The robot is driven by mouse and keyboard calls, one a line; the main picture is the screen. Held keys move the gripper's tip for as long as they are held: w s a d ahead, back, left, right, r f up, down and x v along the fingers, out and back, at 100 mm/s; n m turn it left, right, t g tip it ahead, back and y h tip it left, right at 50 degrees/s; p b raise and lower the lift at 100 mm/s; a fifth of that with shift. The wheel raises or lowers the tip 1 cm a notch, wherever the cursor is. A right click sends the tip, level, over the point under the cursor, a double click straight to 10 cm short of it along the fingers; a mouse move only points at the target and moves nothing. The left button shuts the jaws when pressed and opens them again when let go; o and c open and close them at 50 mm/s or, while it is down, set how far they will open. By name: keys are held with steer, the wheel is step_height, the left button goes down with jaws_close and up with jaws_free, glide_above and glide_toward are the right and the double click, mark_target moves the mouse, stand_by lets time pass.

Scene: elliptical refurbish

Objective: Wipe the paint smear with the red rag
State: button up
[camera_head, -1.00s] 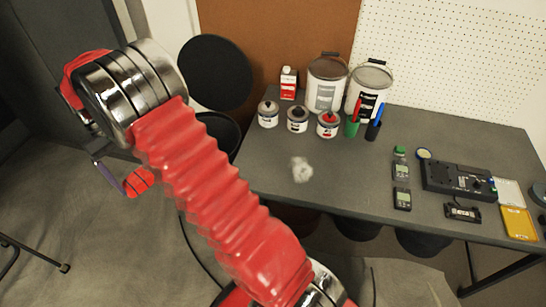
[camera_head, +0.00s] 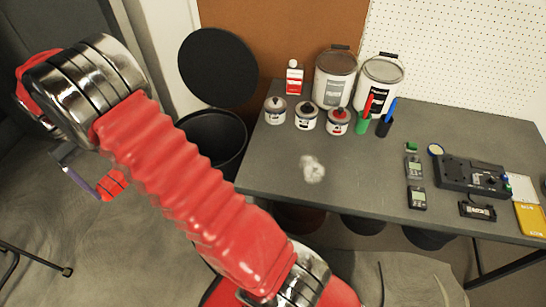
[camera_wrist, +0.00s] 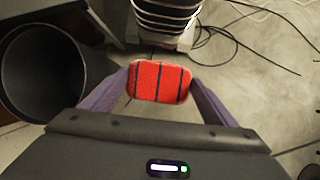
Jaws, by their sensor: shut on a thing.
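The red rag (camera_wrist: 161,82), with dark stripes, is held between the two purple fingers of my gripper (camera_wrist: 160,88) in the wrist view. In the head view the rag (camera_head: 113,184) shows small at the left, with my gripper (camera_head: 98,180) partly hidden by my arm. The gripper is above the floor, left of the table and clear of it. The paint smear (camera_head: 312,168) is a whitish patch on the bare grey table top (camera_head: 270,185), near its front left part.
Several paint cans (camera_head: 307,115) and buckets (camera_head: 335,78) stand behind the smear. Red and blue markers in cups (camera_head: 384,127) stand right of them. Meters and a black device (camera_head: 472,176) lie at the right. A black bin (camera_head: 218,140) stands left of the table; another view shows it (camera_wrist: 50,65).

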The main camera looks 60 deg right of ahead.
steer(key=shift+d, duration=0.3)
steer(key=shift+d, duration=0.3)
steer(key=s+d+f, duration=0.1)
steer(key=s+d, duration=0.4)
steer(key=d, duration=0.5)
steer(key=s+d+f, duration=0.2)
steer(key=s+d, duration=0.3)
steer(key=d, duration=0.4)
steer(key=s+d+f, duration=0.1)
steer(key=s+d, duration=0.5)
steer(key=d, duration=0.4)
steer(key=s+d+f, duration=0.1)
steer(key=s+d, duration=0.2)
steer(key=s, duration=0.6)
steer(key=s+d+f+n, duration=0.1)
steer(key=s+d, duration=0.2)
steer(key=s, duration=0.5)
steer(key=s+d+f, duration=0.2)
steer(key=s+d, duration=0.2)
steer(key=s, duration=0.5)
steer(key=shift+s+n+h, duration=0.3)
steer(key=shift+n+h, duration=0.1)
steer(key=shift+f, duration=0.1)
